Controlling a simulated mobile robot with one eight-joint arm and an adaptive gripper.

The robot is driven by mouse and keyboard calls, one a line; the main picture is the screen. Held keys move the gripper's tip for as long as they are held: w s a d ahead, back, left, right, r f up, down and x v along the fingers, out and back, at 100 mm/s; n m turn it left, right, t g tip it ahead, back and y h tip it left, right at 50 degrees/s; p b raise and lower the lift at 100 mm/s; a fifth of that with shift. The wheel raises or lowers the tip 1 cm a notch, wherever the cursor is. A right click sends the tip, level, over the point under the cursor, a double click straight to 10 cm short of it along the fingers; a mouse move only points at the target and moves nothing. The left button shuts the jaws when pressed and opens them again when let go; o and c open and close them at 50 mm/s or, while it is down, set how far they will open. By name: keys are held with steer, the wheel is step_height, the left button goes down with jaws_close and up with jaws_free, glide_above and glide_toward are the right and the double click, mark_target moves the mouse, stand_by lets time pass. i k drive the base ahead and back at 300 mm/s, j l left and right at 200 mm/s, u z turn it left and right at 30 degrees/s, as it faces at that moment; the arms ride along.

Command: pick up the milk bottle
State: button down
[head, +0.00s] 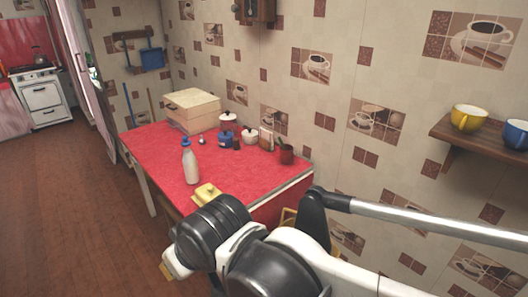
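The milk bottle (190,165) is white with a blue cap. It stands upright on the red-topped table (152,146), near its front left edge. My arm (215,230) reaches in from the lower right, and its black and white links lie in front of the table's near end. The fingers of my gripper cannot be made out, so its opening is not shown. No part of my arm is seen touching the bottle.
A yellow dish (207,194) lies near the bottle, close to my arm. A shelf (485,138) with cups is on the right wall. Open floor (75,210) lies left.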

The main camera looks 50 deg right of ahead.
mark_target(189, 161)
steer(key=z, duration=0.75)
